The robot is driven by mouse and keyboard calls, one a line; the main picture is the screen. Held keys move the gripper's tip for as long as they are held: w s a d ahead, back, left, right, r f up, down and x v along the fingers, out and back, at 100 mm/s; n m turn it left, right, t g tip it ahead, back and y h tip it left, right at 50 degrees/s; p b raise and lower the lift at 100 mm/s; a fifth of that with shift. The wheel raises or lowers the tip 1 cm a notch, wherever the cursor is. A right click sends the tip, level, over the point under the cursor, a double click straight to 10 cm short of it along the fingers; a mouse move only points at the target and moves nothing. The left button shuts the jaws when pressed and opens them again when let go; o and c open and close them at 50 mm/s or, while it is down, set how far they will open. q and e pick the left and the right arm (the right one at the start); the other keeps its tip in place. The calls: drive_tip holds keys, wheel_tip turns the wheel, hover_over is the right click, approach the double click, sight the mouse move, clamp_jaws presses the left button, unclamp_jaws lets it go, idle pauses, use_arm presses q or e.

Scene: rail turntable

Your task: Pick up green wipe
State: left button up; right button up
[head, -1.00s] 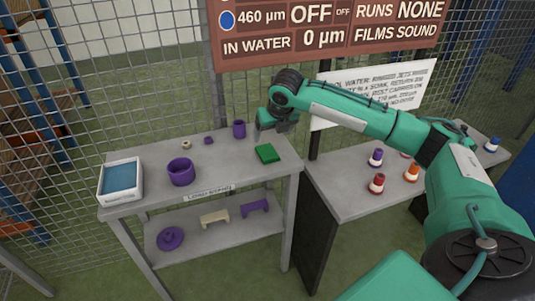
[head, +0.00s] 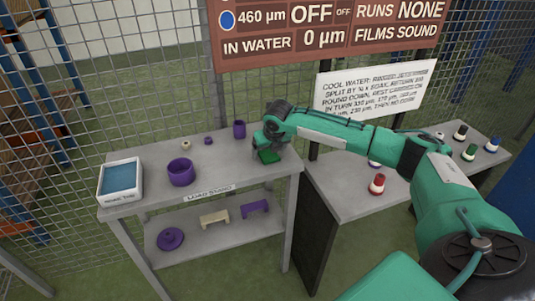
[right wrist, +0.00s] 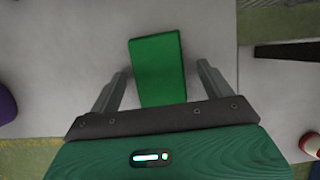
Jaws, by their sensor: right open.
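The green wipe (head: 269,157) is a small folded green block lying on the grey load stand at its right end. In the right wrist view the wipe (right wrist: 158,70) lies between the two fingers of my right gripper (right wrist: 160,88), with a gap on each side. My right gripper (head: 264,148) is open just above the wipe in the head view and partly hides it. My left gripper is in neither view.
Purple and cream parts lie on the lower shelf. A second table (head: 345,200) holds several coloured bottles.

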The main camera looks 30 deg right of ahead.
sight(269, 153)
drive_tip(key=c, duration=1.1)
drive_tip(key=shift+o, duration=0.2)
wheel_tip(269, 153, up, 10)
